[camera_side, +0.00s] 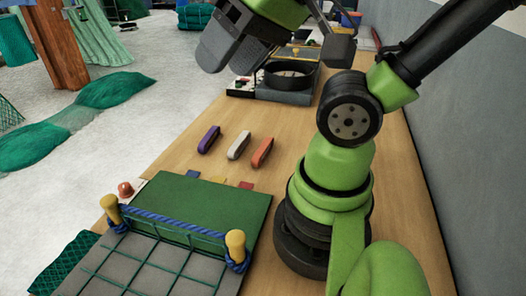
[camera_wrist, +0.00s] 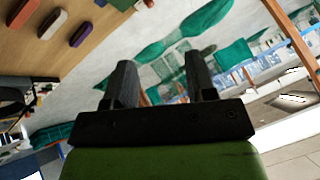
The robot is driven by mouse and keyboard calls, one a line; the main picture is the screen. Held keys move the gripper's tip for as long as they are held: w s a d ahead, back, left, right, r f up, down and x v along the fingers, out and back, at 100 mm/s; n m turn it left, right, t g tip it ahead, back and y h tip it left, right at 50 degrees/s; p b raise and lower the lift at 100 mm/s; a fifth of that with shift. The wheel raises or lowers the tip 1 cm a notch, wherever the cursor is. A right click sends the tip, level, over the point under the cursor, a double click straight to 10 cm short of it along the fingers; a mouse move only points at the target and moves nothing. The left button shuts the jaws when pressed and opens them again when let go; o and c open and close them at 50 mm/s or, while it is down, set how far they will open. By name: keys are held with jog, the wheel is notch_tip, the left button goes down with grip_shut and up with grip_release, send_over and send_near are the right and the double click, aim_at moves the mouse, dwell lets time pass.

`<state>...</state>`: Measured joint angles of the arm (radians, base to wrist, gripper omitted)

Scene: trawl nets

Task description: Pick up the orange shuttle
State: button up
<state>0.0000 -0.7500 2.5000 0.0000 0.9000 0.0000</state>
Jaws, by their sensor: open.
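The orange shuttle (camera_side: 262,153) lies on the wooden table, the rightmost of a row of three. A white shuttle (camera_side: 239,145) is beside it, and a purple shuttle (camera_side: 209,139) is at the left end. In the wrist view the orange shuttle (camera_wrist: 22,13) is at the upper left corner, with the white shuttle (camera_wrist: 53,24) and purple shuttle (camera_wrist: 83,28) to its right. My gripper (camera_wrist: 158,78) is open and empty in the wrist view. In the side view it is raised above and beyond the shuttles, partly cut off by the top edge.
A green board (camera_side: 195,205) with a net frame, yellow-topped posts and blue rope stands in front of the shuttles. A dark round device (camera_side: 290,75) sits farther back. A red knob (camera_side: 126,189) is at the left table edge. Bare table (camera_side: 215,115) surrounds the shuttles.

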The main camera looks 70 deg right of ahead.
jog(key=w+d+f+n+g+h, duration=0.2)
jog(key=w+d+f+n, duration=0.2)
jog(key=d+n, duration=0.3)
jog(key=w+d+f+n+g+h, duration=0.15)
jog(key=w+d+f+n, duration=0.25)
jog(key=d, duration=0.4)
jog(key=s+d+f+n+g, duration=0.1)
jog(key=d+f+n, duration=0.2)
jog(key=f, duration=0.1)
jog(key=s+d+f+n+g+y, duration=0.1)
jog(key=s+d+f+n, duration=0.1)
jog(key=d+f+n, duration=0.1)
jog(key=s+d+f+n+g, duration=0.1)
jog(key=s+d+f+n, duration=0.1)
jog(key=d+f, duration=0.3)
jog(key=shift+d+f+n+g+y, duration=0.15)
jog(key=shift+f+n+g+y, duration=0.2)
jog(key=shift+n, duration=0.45)
send_over(268, 140)
jog(key=f, duration=0.4)
jog(key=shift+a+f, duration=0.25)
jog(key=shift+f, duration=0.1)
jog(key=shift+d+f, duration=0.15)
jog(key=shift+f, duration=1.3)
jog(key=shift+d+f, duration=0.1)
jog(key=shift+f, duration=1.3)
grip_shut()
